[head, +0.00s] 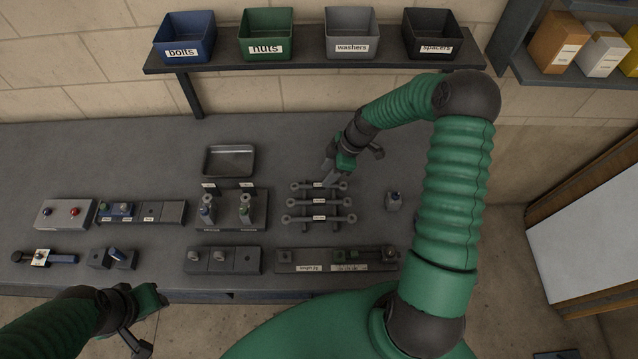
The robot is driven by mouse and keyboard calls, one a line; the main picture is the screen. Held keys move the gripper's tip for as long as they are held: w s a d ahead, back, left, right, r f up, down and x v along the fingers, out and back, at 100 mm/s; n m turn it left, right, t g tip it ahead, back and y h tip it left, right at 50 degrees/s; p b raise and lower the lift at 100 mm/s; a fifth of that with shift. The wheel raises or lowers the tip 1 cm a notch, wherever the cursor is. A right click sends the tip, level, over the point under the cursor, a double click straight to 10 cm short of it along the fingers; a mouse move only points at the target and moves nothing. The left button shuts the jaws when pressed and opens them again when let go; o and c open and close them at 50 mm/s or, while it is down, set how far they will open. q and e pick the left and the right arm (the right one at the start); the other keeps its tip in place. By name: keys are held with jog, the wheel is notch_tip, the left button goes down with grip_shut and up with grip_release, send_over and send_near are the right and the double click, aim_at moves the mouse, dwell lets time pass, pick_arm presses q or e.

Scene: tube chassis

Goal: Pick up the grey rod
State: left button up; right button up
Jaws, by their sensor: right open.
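Three grey rods with ringed ends lie one behind another across a dark rack (336,211): a back rod (303,186), a middle rod (302,202) and a front rod (302,218). Each has a small pale label at its middle, too small to read. My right gripper (327,178) points down just above the back rod, near its right half. It is open, with nothing seen between its fingers. Whether it touches the rod I cannot tell. My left gripper (138,318) is at the lower left, off the bench's front edge, far from the rods; its jaws are unclear.
A small dark part (394,201) stands right of the rack. A two-post stand (231,218) is on its left, with an empty tray (229,161) behind. A long fixture (300,264) lies in front. Labelled bins, including washers (351,25), sit on the shelf above.

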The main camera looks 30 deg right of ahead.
aim_at(319, 185)
jog(key=a+f+p, duration=0.1)
jog(key=a+f, duration=0.1)
jog(key=f, duration=0.1)
jog(key=shift+a+p, duration=0.35)
jog(key=shift+a, duration=0.05)
jog(key=shift+d+f, duration=0.1)
jog(key=shift+f, duration=0.35)
jog(key=shift+w+d+f, duration=0.2)
jog(key=shift+d+f, duration=0.05)
jog(key=shift+d, duration=0.3)
jog(key=shift+d+f, duration=0.1)
jog(key=shift+d, duration=0.05)
jog(key=shift+c, duration=2.1)
jog(key=shift+a, duration=0.3)
jog(key=c, duration=0.5)
pick_arm(q)
jog(key=shift+s+a+r, duration=0.15)
jog(key=shift+a+r, duration=0.1)
jog(key=shift+r, duration=0.25)
jog(key=shift+s+a+r, duration=0.1)
jog(key=shift+a+r, duration=0.1)
jog(key=shift+r, duration=0.25)
pick_arm(e)
jog(key=shift+a+r, duration=0.25)
